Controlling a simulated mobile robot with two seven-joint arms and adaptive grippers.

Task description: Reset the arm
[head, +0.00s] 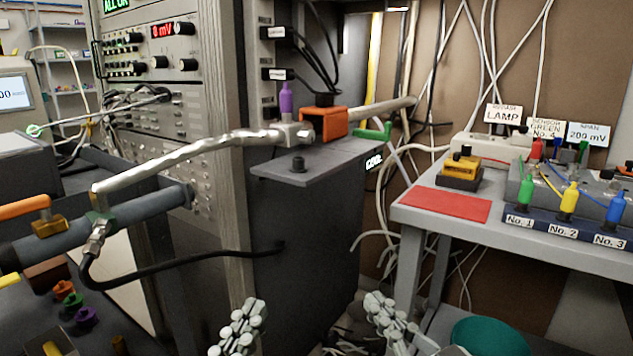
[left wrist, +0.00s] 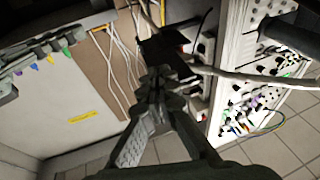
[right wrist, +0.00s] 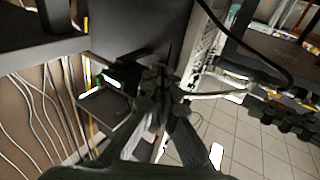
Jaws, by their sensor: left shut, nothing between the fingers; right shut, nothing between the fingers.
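My left gripper (head: 247,308) shows at the bottom of the head view, left of centre, pointing up and forward. My right gripper (head: 376,303) shows at the bottom, right of centre. The two are apart, with the dark cabinet (head: 318,225) beyond them. In the left wrist view, the left gripper's fingers (left wrist: 159,75) are together with nothing between them. In the right wrist view, the right gripper's fingers (right wrist: 156,76) are also together and empty. Most of both arms is outside the head view.
A silver pipe (head: 175,158) crosses above a black hose (head: 180,272) at the left. An instrument rack (head: 160,85) stands behind. A grey table (head: 520,240) with a red mat (head: 445,204) and colored plugs is at the right. A teal round object (head: 490,338) lies low right.

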